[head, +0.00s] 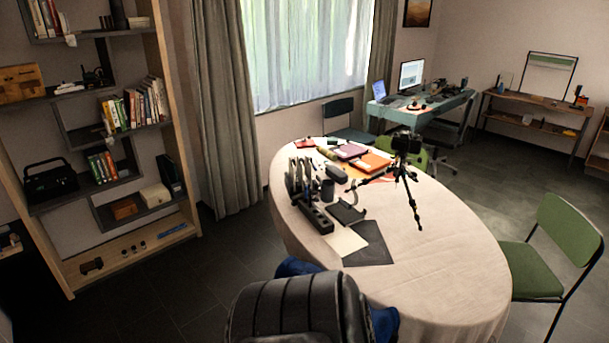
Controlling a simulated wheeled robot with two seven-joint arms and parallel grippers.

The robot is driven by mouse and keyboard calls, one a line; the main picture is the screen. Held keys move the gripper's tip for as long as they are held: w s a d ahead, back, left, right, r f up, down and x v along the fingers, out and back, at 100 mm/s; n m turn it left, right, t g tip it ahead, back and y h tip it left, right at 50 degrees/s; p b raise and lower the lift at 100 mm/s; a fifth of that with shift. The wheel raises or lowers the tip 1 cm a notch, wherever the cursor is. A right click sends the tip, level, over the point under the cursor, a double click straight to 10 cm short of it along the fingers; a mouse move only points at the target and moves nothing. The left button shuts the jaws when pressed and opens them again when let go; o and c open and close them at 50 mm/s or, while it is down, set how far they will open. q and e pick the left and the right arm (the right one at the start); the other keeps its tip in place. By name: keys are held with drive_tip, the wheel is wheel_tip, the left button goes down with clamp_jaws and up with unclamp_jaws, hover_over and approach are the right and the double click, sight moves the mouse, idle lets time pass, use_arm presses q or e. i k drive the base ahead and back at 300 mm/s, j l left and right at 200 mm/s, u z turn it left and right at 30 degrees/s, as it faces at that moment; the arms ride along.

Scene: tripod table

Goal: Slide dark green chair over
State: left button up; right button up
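A green chair (537,265) with thin dark legs stands at the right end of the oval table, its seat close to the tablecloth. A dark, teal-looking chair (339,112) stands behind the table by the window, its lower part hidden. A brighter green chair (415,158) shows partly behind the table, mostly hidden by the tripod and tabletop. I cannot tell for certain which one is the dark green chair. Neither of my grippers is in view.
The oval table (450,262) has a pale cloth, a black tripod (402,175), books and tools. A black padded object (290,312) with blue parts fills the near foreground. A shelf (165,120) stands left, a desk (425,108) behind. Floor is open at right.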

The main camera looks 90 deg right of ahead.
sight(572, 231)
drive_tip(key=z, duration=4.85)
drive_tip(key=i+z, duration=0.25)
drive_tip(key=i, duration=0.95)
drive_tip(key=i+l, duration=0.1)
drive_tip(key=i, duration=5.4)
